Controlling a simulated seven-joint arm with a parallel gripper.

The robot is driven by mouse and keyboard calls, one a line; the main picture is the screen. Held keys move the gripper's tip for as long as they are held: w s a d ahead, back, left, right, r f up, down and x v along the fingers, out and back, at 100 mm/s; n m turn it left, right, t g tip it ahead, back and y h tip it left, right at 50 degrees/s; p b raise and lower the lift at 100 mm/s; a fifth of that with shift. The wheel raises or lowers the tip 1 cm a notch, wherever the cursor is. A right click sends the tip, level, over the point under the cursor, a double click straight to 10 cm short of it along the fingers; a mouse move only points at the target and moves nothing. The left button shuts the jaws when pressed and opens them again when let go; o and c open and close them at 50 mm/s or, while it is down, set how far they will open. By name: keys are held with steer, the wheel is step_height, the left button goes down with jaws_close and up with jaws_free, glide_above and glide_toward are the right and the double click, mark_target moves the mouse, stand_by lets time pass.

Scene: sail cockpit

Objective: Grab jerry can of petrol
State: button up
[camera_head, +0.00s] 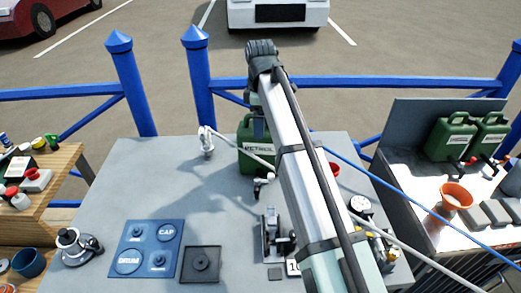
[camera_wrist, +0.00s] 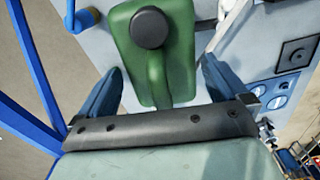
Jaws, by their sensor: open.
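A green jerry can (camera_head: 251,160) with a label that seems to read PETROL stands near the back edge of the grey table (camera_head: 130,190). My arm hides its right part in the head view. In the wrist view the jerry can (camera_wrist: 178,50) is seen from above, with a dark round cap and a green handle. My gripper (camera_wrist: 162,85) is open, with one finger on each side of the handle end of the can. I cannot tell whether the fingers touch it. My fingertips are hidden behind my arm in the head view.
Two more green cans (camera_head: 450,138) stand on the right bench near an orange funnel (camera_head: 455,195). A white fitting (camera_head: 207,140) is left of the jerry can. A blue panel (camera_head: 148,248) and black square plate (camera_head: 201,264) lie at front left. Blue railing (camera_head: 200,90) runs behind.

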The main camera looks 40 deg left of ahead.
step_height(320, 180, down, 2)
steer(key=shift+c, duration=0.2)
steer(key=shift+r, duration=0.1)
steer(key=c, duration=1.7)
